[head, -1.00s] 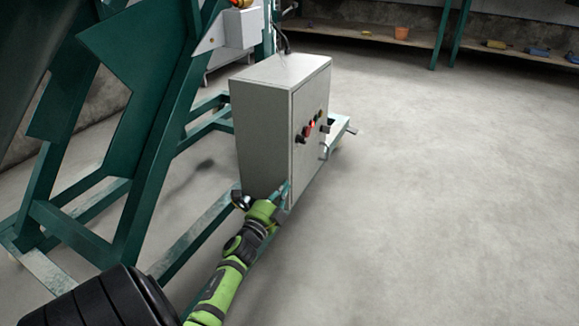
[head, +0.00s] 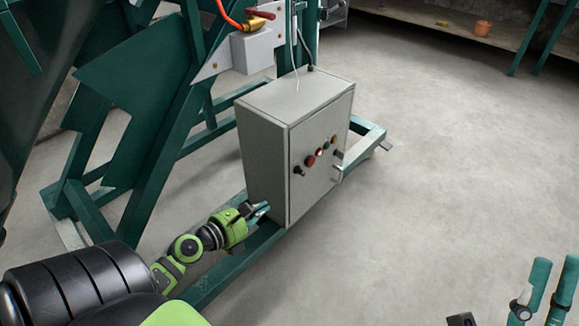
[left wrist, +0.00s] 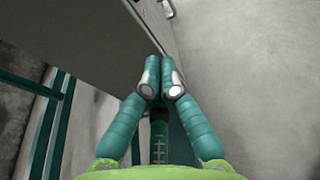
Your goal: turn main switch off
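The grey control cabinet (head: 262,150) stands on the green frame, its front panel facing right. A black rotary knob (head: 298,170), which looks like the main switch, sits at the left end of a row on that panel. My left gripper (head: 266,207) is low beside the cabinet's near bottom corner, below and left of the knob, and apart from it. In the left wrist view its fingertips (left wrist: 161,82) meet with nothing between them, and the cabinet (left wrist: 85,35) shows at the upper left. My right gripper (head: 556,265) is at the bottom right, its teal fingers apart and empty.
Red (head: 310,161), green (head: 325,147) and yellow (head: 334,140) buttons run up the panel from the knob. Green frame beams (head: 225,270) run along the cabinet's base. The concrete floor (head: 430,160) to the right is clear.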

